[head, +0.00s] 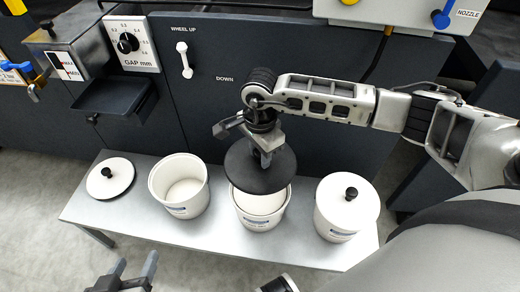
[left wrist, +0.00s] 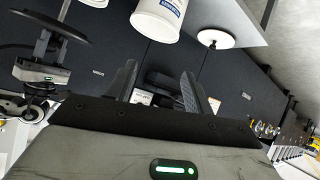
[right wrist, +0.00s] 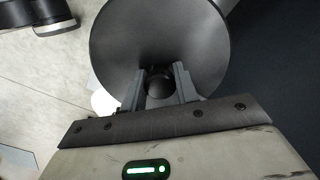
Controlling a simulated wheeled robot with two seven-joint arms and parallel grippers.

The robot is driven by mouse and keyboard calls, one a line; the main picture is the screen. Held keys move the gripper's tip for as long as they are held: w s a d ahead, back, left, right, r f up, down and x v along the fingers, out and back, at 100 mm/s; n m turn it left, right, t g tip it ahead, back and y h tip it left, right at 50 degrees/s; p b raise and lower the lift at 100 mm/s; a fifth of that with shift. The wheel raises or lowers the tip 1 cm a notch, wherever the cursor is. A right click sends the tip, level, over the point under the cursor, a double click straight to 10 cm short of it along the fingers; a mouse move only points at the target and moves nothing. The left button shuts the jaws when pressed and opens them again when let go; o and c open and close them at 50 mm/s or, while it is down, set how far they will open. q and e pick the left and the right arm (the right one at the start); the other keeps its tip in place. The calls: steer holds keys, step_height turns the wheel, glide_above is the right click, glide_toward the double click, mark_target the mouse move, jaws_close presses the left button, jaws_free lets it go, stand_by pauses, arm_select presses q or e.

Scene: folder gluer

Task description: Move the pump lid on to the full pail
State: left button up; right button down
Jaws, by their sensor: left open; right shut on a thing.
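The pump lid, a wide black disc (head: 260,167), is held by my right gripper (head: 265,150) over the middle white pail (head: 262,218). The disc is tilted and apart from the rim, hiding the back of the pail's mouth. In the right wrist view the fingers (right wrist: 158,88) close on a dark knob at the disc's centre (right wrist: 158,35). The disc also shows in the left wrist view (left wrist: 55,25). A second open white pail (head: 180,187) stands to the left; I cannot tell how full either is. My left gripper (head: 122,272) is open and empty in front of the bench.
The pails stand on a grey bench (head: 140,220). A white lid with a black knob (head: 110,178) lies at its left end. A pail with a white lid (head: 345,205) stands at the right. The dark machine (head: 225,110) with a tray (head: 112,97) rises behind.

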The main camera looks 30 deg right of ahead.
step_height(320, 180, down, 5)
steer(key=b, duration=0.3)
step_height(320, 180, down, 3)
steer(key=shift+r+b, duration=0.15)
steer(key=shift+b, duration=0.9)
step_height(320, 180, down, 2)
steer(key=shift+f+b, duration=0.2)
steer(key=shift+b, duration=0.65)
steer(key=shift+f+b, duration=0.55)
steer(key=shift+f, duration=0.35)
steer(key=c, duration=1)
jaws_free()
arm_select(q)
steer(key=shift+m+t+h, duration=0.4)
steer(key=shift+t+h, duration=0.3)
steer(key=shift+h, duration=0.2)
steer(key=d+f, duration=0.1)
steer(key=w+d+f, duration=0.1)
steer(key=d+f, duration=0.1)
steer(key=shift+w+f, duration=0.2)
steer(key=shift+w, duration=0.1)
